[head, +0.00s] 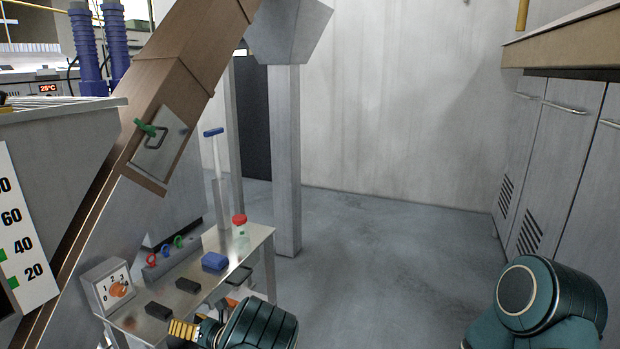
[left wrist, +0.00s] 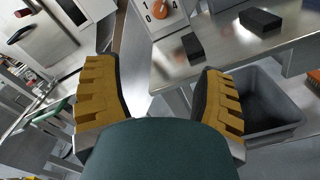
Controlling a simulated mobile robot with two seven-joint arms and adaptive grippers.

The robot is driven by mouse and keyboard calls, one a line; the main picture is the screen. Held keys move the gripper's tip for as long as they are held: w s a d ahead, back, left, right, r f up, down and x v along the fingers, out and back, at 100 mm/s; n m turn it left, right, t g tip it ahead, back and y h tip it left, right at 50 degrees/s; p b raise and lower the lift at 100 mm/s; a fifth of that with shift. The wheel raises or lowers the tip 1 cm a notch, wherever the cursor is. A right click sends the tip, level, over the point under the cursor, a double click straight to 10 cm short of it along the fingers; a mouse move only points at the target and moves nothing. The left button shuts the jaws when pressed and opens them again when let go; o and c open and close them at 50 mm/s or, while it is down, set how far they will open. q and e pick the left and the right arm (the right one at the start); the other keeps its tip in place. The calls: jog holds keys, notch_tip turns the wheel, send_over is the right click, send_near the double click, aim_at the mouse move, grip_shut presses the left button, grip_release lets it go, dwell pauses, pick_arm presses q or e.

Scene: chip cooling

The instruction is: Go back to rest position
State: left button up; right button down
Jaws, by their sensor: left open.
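My left gripper (head: 196,331) shows at the bottom of the head view, in front of the metal table's near edge. In the left wrist view its two yellow ribbed fingers (left wrist: 160,100) stand wide apart with nothing between them. Past them are the table edge and a grey box with an orange dial (left wrist: 160,10). A dark green part of my right arm (head: 550,300) shows at the lower right of the head view. My right gripper is not in view.
The metal table (head: 215,262) holds the dial box (head: 108,286), black blocks (head: 188,285), a blue block (head: 215,261) and a red-capped bottle (head: 240,228). A grey bin (left wrist: 272,105) sits below. Grey cabinets (head: 560,150) stand right. Open floor (head: 390,240) lies between.

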pick_arm(q)
jog(key=s+a+f+n+g+h, duration=0.1)
jog(key=s+f+n+g+h, duration=0.55)
jog(key=s+f, duration=0.7)
jog(key=s+d+f+n+g+h, duration=0.3)
jog(key=s+d+f+n+h, duration=0.15)
jog(key=s, duration=0.35)
jog(key=s+d+f+n+h, duration=0.2)
jog(key=s+d+n+h, duration=0.4)
jog(key=d, duration=0.4)
jog(key=s+d+r+n+t+h, duration=0.3)
jog(key=d+r+n, duration=0.4)
jog(key=n, duration=0.7)
jog(key=shift+d+t+h, duration=0.3)
jog(key=shift+d+t, duration=0.55)
jog(key=shift+r, duration=0.1)
jog(key=c, duration=0.4)
jog(key=shift+s+a, duration=0.1)
